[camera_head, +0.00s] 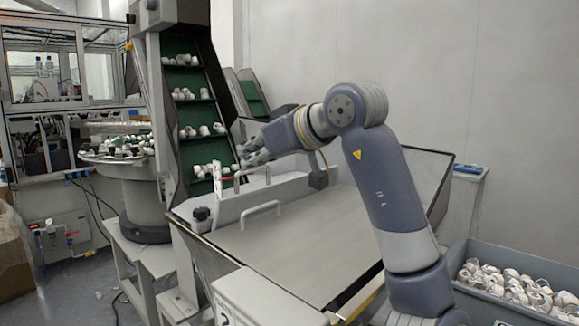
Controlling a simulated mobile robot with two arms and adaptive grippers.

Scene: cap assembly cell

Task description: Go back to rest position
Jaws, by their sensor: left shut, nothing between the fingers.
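My left gripper (247,154) is in the upper middle of the head view, at the end of a raised, bent grey-blue arm. It points left, toward the green conveyor (195,110), in front of its lower right side. Its fingers look shut and hold nothing that I can see. The arm rises from the lower right and crosses in front of the hopper (270,245). My right gripper is not in view.
The hopper's sloping bed is bare, with handles (260,212) on its left part. White caps sit on the conveyor's shelves. A grey crate (470,253) of white caps stands at the lower right. A round feeder (135,190) and a glazed machine (45,65) stand left.

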